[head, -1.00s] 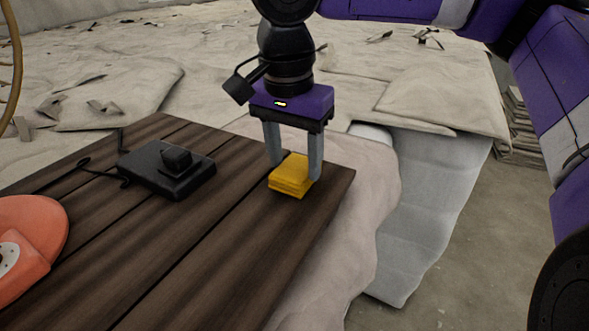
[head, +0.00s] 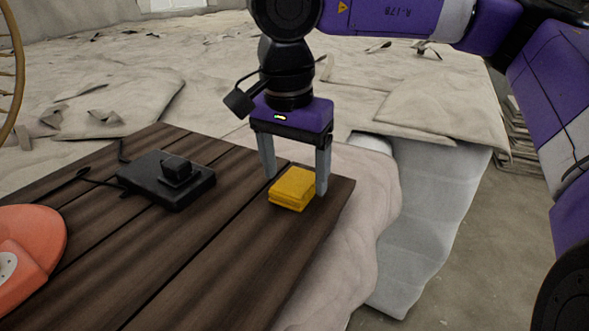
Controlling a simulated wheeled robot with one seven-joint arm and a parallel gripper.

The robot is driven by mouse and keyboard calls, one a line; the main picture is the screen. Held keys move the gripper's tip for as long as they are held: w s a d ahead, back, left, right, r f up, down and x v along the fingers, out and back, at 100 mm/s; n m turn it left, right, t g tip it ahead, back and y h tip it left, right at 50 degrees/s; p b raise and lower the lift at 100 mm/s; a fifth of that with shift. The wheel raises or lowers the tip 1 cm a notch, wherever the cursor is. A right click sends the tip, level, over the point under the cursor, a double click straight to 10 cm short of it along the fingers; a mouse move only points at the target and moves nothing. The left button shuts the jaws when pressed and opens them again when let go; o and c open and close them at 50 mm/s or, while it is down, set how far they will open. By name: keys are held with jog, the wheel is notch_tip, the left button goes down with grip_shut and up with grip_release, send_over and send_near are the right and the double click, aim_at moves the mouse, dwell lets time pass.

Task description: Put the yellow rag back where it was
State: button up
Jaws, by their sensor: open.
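The yellow rag (head: 292,188) is folded into a small thick block. It lies on the dark wooden table (head: 235,240) close to its right corner. My gripper (head: 295,190) points down over the rag with its two grey fingers apart. One finger is at the rag's far left side and the other is at its right side. The right finger is very close to the rag; I cannot tell whether it touches. The fingers are open and do not grip the rag.
A black device with a cord (head: 167,182) sits on the table left of the rag. An orange-red object (head: 30,245) is at the left edge. The table between them and the rag is bare. A pale cloth-covered surface (head: 215,65) spreads behind the table.

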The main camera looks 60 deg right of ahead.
aim_at(291, 187)
notch_tip(291, 187, up, 12)
jog(key=a+p, duration=0.1)
jog(key=p, duration=0.5)
jog(key=shift+a+p, duration=0.25)
jog(key=shift+p, duration=0.1)
jog(key=shift+s+f, duration=0.1)
